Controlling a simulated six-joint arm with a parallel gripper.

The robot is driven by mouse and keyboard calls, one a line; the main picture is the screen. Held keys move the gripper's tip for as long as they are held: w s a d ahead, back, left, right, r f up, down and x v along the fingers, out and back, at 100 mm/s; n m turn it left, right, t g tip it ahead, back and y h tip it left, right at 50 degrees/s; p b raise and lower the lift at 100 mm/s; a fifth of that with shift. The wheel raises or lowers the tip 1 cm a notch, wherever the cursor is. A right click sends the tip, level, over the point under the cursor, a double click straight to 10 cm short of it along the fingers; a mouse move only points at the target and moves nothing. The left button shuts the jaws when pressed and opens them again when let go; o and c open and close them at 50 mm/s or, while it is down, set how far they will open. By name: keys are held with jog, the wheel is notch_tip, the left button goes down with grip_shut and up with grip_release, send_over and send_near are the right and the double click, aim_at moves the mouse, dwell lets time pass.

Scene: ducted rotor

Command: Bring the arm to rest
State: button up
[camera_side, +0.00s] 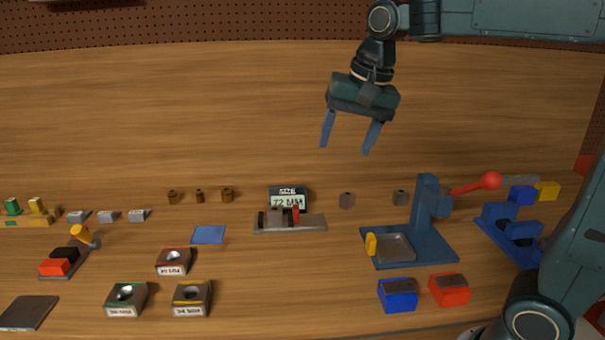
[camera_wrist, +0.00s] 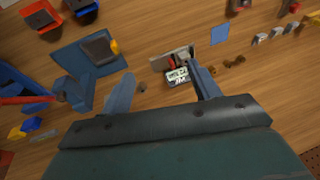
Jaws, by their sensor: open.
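My gripper (camera_side: 344,142) is open and empty, with its two blue fingers spread and pointing down. It hangs high above the wooden table in the side view, above and behind the measuring device. In the wrist view my gripper (camera_wrist: 164,92) also shows both fingers apart, with only table and distant things between them. Nothing is held or touched. My arm reaches in from the upper right.
The measuring device (camera_side: 290,222) reads 72 MM. A blue press (camera_side: 419,244) with a red-knobbed lever stands right of it. A blue box (camera_side: 397,295) and red box (camera_side: 449,290) stand in front. Labelled blocks (camera_side: 173,262) lie left. The back of the table is clear.

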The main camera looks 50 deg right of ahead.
jog(key=s+a+f+n+t, duration=0.1)
jog(key=s+f+n, duration=0.3)
jog(key=s, duration=0.4)
jog(key=s+a+f+n+t, duration=0.1)
jog(key=s+f+n, duration=0.3)
jog(key=s, duration=0.5)
jog(key=shift+s+f+n, duration=0.15)
jog(key=shift+f+n, duration=0.1)
jog(key=shift+n, duration=0.55)
